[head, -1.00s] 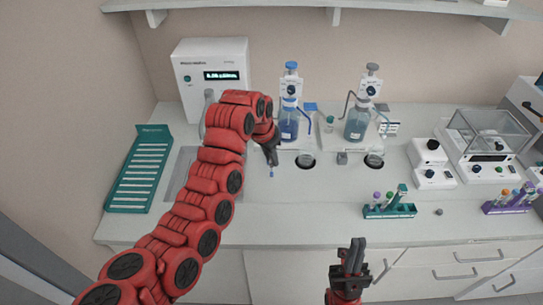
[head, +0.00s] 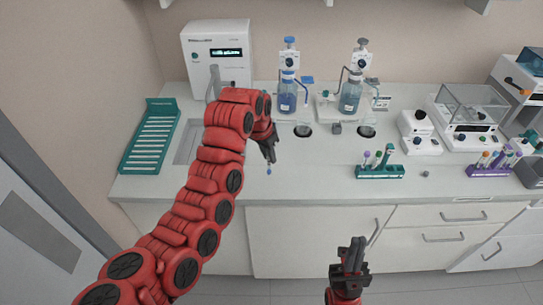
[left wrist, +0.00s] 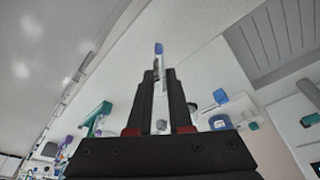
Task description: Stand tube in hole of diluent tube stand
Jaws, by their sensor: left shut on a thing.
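My left gripper (head: 269,156) is shut on a thin tube with a blue end (head: 269,170). It holds the tube up in front of the counter's left part, with the blue end pointing down in the head view. In the left wrist view the tube (left wrist: 158,50) sticks out past the fingertips (left wrist: 159,72).
A green tube rack (head: 380,173) and a purple one (head: 488,171) are on the right. A green slotted rack (head: 150,140) and sink (head: 187,150) are left. The front middle counter is clear.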

